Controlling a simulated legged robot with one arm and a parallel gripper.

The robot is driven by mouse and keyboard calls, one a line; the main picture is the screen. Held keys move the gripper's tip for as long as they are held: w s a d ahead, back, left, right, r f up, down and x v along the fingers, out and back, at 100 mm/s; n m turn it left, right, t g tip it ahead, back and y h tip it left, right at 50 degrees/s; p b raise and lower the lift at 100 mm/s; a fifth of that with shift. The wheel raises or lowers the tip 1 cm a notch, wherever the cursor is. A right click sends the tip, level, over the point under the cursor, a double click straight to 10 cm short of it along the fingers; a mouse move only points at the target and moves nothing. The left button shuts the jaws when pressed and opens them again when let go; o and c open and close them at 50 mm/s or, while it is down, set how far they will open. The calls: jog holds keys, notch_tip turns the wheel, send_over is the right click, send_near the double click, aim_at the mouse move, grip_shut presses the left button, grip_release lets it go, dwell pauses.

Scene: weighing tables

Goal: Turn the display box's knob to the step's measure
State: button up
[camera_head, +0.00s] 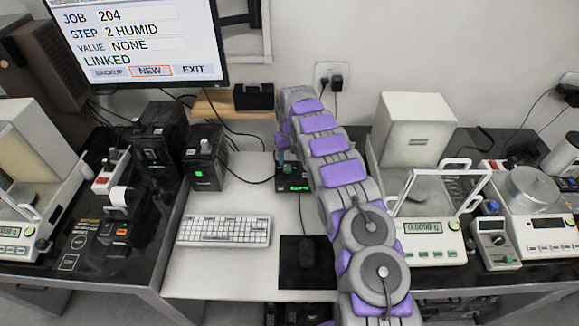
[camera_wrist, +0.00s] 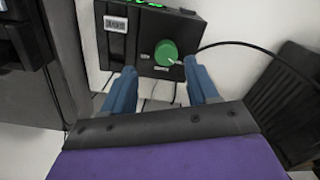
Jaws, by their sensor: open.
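The display box (camera_wrist: 190,27) is dark, with a green lit readout (camera_wrist: 148,3) at the top edge of the wrist view. In the head view the display box (camera_head: 291,186) stands on the white desk, partly hidden by my arm. The monitor (camera_head: 140,42) reads JOB 204, STEP 2 HUMID, VALUE NONE, LINKED, with NEW outlined.
A white keyboard (camera_head: 224,231) and a dark mouse pad (camera_head: 305,262) lie in front on the desk. Dark boxes (camera_head: 205,160) stand to the left, and balances (camera_head: 428,232) to the right. A black cable (camera_wrist: 245,44) runs beside the display box.

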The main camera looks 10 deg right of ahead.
aim_at(287, 167)
jog(key=f, duration=0.1)
jog(key=a+f, duration=0.1)
jog(key=f, duration=0.2)
jog(key=shift+a+f+b, duration=0.25)
jog(key=shift+b, duration=0.15)
jog(key=shift+d, duration=0.5)
jog(key=c, duration=0.3)
jog(key=shift+a, duration=0.35)
jog(key=c, duration=0.4)
jog(key=shift+d, duration=0.1)
jog(key=c, duration=0.3)
